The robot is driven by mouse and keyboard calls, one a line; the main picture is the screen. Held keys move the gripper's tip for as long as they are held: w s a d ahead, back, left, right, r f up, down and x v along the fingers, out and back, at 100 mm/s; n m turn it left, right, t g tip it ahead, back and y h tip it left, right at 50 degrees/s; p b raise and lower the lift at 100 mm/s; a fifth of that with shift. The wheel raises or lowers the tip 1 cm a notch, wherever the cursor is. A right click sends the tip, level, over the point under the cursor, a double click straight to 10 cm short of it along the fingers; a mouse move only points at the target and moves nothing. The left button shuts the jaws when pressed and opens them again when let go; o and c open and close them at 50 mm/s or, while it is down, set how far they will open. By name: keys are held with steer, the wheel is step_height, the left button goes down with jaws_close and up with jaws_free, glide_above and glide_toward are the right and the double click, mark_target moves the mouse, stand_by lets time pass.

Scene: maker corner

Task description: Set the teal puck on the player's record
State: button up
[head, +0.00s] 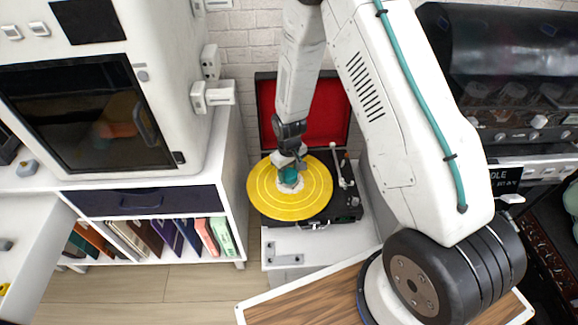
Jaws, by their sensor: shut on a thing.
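The record player (352,208) is a black case with a red-lined open lid, standing on a white stand. A yellow record (263,196) with a pale centre label lies on it. The teal puck (288,176) is at the record's centre, over the label. My gripper (289,164) points down from above and is shut on the puck. I cannot tell whether the puck touches the record or is held just above it. The gripper hides part of the puck's top.
The tonearm (342,170) stands at the record's right side. The raised lid (330,120) is close behind my gripper. A white cabinet (232,150) with books stands to the left, and dark machines (505,60) stand to the right.

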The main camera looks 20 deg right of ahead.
mark_target(289, 172)
steer(key=shift+f, duration=0.4)
steer(key=shift+f, duration=0.55)
stand_by(1.1)
steer(key=o, duration=0.8)
steer(key=shift+r, duration=5.45)
